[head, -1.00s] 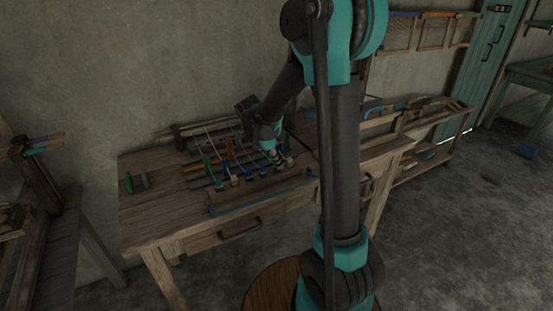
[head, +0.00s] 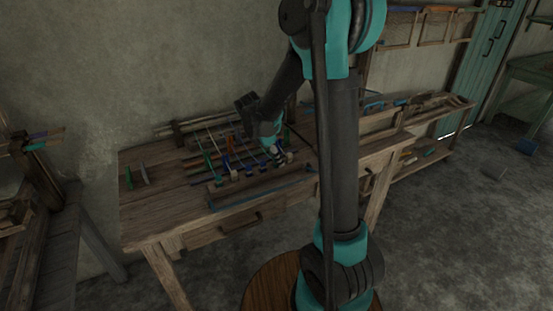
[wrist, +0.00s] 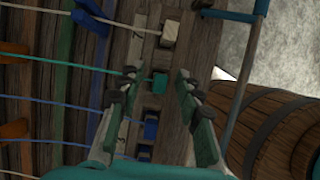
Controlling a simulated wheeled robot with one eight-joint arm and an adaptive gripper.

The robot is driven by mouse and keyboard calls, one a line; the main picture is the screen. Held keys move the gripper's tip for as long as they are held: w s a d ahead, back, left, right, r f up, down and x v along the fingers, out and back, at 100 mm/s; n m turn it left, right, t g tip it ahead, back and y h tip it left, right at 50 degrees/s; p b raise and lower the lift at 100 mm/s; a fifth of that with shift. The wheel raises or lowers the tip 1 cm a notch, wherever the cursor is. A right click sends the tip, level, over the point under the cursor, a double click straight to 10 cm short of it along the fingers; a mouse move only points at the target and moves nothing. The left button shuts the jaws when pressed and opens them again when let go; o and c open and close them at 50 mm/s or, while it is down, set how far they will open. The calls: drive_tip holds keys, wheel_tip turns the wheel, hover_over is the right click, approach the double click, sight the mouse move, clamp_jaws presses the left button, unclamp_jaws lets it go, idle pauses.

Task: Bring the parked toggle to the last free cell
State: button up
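A row of toggles on cords lies along a slotted wooden rail (wrist: 183,62) on the handloom bench (head: 150,215). In the wrist view a teal toggle (wrist: 159,83) sits between my open fingers (wrist: 157,86), with a visible gap on each side. A cream toggle (wrist: 170,34) lies above it in the picture, a blue toggle (wrist: 151,128) and a darker one (wrist: 145,152) below it. In the head view my gripper (head: 279,154) is low over the right end of the row. I cannot tell which toggle is the parked one or which cell is free.
A blue bar (head: 262,197) runs along the bench front, above a drawer handle (head: 240,225). Green and grey upright pieces (head: 128,178) stand at the bench's left. A wooden barrel (wrist: 285,125) shows at the right of the wrist view. The bench's left front is clear.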

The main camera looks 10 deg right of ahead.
drive_tip(key=v, duration=1.1)
drive_tip(key=shift+a+r, duration=0.2)
drive_tip(key=shift+r, duration=0.15)
idle(0.5)
